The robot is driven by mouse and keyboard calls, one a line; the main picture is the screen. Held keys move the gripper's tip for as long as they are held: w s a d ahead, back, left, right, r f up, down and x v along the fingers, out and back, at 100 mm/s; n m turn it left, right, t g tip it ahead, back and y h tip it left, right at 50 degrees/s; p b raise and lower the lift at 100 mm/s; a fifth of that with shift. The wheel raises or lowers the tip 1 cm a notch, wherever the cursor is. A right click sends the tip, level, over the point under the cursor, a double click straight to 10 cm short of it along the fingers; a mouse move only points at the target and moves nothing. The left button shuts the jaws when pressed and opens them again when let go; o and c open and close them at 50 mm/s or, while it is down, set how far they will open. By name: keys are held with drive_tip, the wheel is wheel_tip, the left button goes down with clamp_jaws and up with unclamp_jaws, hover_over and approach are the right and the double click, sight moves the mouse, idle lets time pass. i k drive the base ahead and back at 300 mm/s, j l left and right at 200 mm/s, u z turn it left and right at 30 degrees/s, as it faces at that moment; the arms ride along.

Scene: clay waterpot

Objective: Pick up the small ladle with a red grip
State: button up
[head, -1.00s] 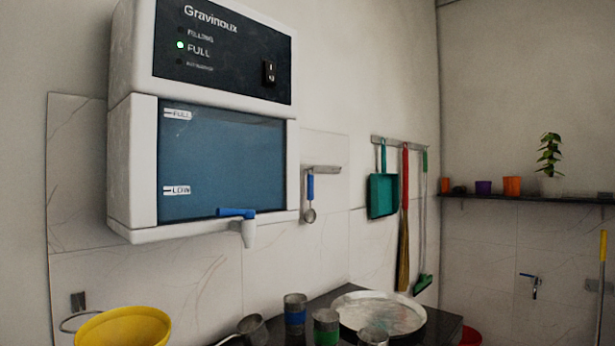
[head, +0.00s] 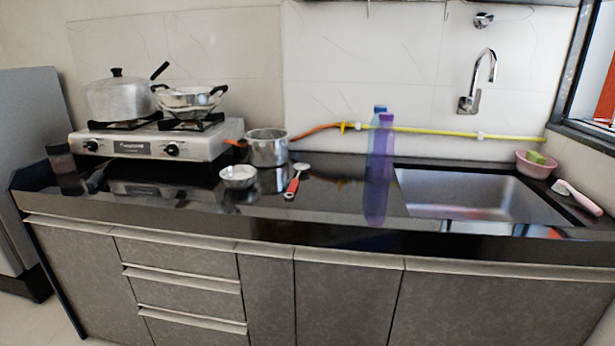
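The small ladle with a red grip (head: 293,185) lies on the black counter (head: 335,205), a little right of the middle of its left half. Its pale bowl end points to the back and its red grip points to the front edge. A small metal bowl (head: 238,178) stands to its left and a metal saucepan (head: 267,150) stands behind it to the left. My gripper is not in view.
A gas stove (head: 160,140) with a lidded pot (head: 120,98) and a pan (head: 190,100) stands at the left. Tall bluish-purple bottles (head: 381,150) stand between the ladle and the sink (head: 475,192). A yellow hose (head: 440,132) runs along the wall. Cabinets (head: 345,295) fill the space below the counter.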

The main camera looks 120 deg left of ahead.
sight(299, 168)
drive_tip(key=l+u, duration=0.15)
drive_tip(key=u, duration=1.35)
drive_tip(key=i+j+u, duration=0.1)
drive_tip(key=u, duration=2.3)
